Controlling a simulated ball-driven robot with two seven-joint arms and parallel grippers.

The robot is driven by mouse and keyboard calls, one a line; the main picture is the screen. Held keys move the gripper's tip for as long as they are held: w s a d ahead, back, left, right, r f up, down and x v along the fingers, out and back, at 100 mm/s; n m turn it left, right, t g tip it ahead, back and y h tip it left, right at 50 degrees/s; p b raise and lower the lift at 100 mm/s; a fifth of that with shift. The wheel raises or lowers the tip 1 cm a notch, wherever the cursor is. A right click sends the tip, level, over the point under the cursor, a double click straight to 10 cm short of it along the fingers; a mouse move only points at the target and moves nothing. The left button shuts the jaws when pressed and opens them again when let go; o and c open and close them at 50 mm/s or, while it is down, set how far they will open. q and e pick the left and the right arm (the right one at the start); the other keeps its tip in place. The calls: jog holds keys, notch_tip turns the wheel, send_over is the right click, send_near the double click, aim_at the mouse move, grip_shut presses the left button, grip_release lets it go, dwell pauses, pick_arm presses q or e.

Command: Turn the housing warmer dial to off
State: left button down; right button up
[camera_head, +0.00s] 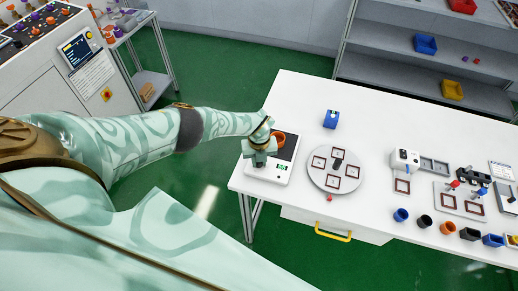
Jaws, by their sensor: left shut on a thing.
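The housing warmer (283,178) is a white box with a dark top plate and a small green-lit display, at the left end of the white table. An orange ring-shaped housing (279,139) sits on its top plate, just behind and right of my left gripper. My left gripper (260,161) reaches down to the front left of the warmer, beside the display. It is shut on the dial, which the fingers hide. The dial's setting cannot be read. My right gripper is out of view.
Several small cups (425,221) line the front edge further right. A control console (62,82) stands far left. The white tabletop (290,95) is clear behind the warmer.

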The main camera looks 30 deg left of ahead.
pick_arm(q)
jog(key=shift+n+p, duration=0.3)
jog(key=shift+n, duration=0.8)
jog(key=c, duration=1.3)
grip_release()
jog(key=shift+o, duration=0.2)
jog(key=shift+r, duration=0.1)
notch_tip(320, 180, up, 16)
jog(key=p, duration=0.8)
jog(key=shift+p, duration=0.3)
